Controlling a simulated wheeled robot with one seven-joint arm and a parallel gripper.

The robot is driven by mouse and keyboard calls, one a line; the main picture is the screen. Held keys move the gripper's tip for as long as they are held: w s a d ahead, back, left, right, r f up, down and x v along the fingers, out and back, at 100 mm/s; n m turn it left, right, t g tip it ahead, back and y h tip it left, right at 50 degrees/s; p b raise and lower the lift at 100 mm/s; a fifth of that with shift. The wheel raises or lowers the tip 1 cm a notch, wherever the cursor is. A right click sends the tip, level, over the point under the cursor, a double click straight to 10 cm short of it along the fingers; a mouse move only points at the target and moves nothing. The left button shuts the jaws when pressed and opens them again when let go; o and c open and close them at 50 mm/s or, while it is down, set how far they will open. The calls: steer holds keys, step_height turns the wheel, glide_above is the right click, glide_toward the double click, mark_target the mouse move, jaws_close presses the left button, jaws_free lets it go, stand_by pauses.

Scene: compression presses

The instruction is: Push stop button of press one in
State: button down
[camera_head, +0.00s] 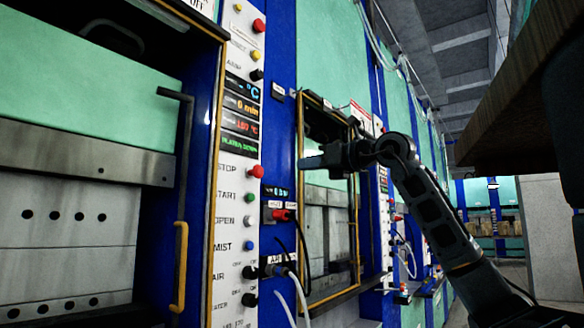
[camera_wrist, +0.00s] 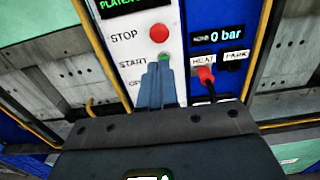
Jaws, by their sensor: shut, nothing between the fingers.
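The red STOP button (camera_head: 256,171) sits on the white control panel (camera_head: 238,190) of the near press, just under its displays. In the wrist view the STOP button (camera_wrist: 159,33) is above my fingertips, with its label to its left. The green START button (camera_head: 249,197) is below it and shows partly behind my fingers in the wrist view (camera_wrist: 165,58). My gripper (camera_head: 304,162) is shut and empty, pointing left toward the panel. It appears apart from the STOP button. My shut fingers also show in the wrist view (camera_wrist: 156,68).
A red plug (camera_head: 285,214) with cables sits right of the panel. Another red button (camera_head: 258,26) is at the panel's top. A yellow handle (camera_head: 181,265) is on the press door at left. A dark overhang (camera_head: 515,95) is at upper right.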

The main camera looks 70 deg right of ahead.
mark_target(260, 171)
steer(key=p+x, duration=0.3)
steer(key=x, duration=0.9)
steer(key=shift+w, duration=0.3)
steer(key=shift+x, duration=1)
steer(key=shift+a+r, duration=0.1)
